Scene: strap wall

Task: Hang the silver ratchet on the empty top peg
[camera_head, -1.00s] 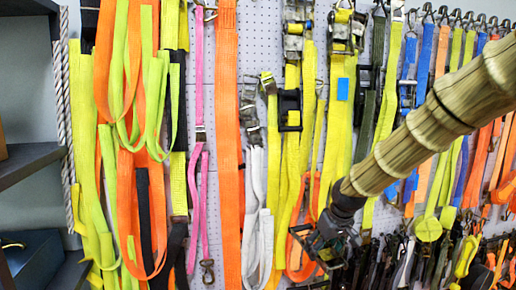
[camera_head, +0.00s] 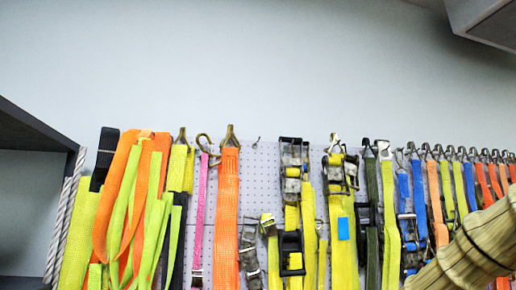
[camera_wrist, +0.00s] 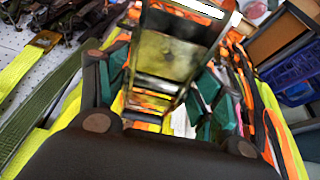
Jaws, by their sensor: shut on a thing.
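My gripper (camera_wrist: 165,95) shows in the wrist view, its green-padded fingers shut on the silver ratchet (camera_wrist: 165,55). The ratchet is a metal frame with a dull yellowish reflective face, held between the pads. Its far end runs out at the top of the view. In the head view my gripper and the ratchet are out of frame; only part of my arm shows at the lower right. The empty top peg (camera_head: 256,142) is a small hook on the pegboard, right of the wide orange strap (camera_head: 227,200) and left of the hanging black-and-yellow ratchets.
The white pegboard (camera_head: 262,180) is crowded with hanging straps on both sides of the peg. Ratchet buckles (camera_head: 292,160) hang close to its right. A dark shelf (camera_head: 30,135) stands at the left. The wall above the board is bare.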

